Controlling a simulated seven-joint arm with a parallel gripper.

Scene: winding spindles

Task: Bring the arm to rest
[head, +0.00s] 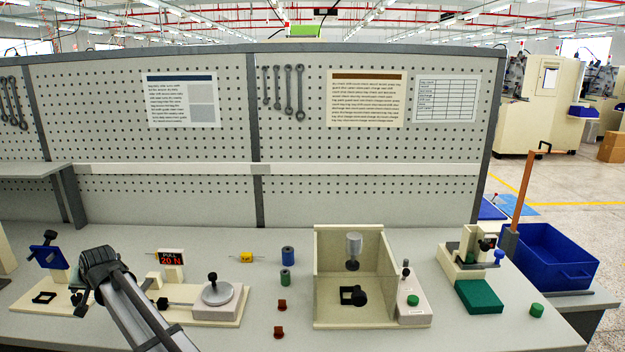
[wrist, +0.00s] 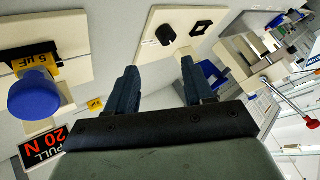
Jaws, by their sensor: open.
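My gripper (head: 100,260) is raised over the left part of the bench in the head view. In the wrist view its two dark fingers (wrist: 158,66) are spread apart with nothing between them. They are clear of the fixtures. A yellow part marked 5 uF (wrist: 43,66) is at the left of the wrist view, partly behind a blue round knob (wrist: 34,96). My arm hides part of the bench in the head view.
A red-lettered PULL 20 N display (head: 171,258) stands near my gripper, with a round-topped fixture (head: 217,294) to its right. Blue and green cylinders (head: 288,256), a yellow part (head: 247,258), an open-fronted booth (head: 326,290), a green block (head: 479,297) and a blue bin (head: 545,258) are farther right.

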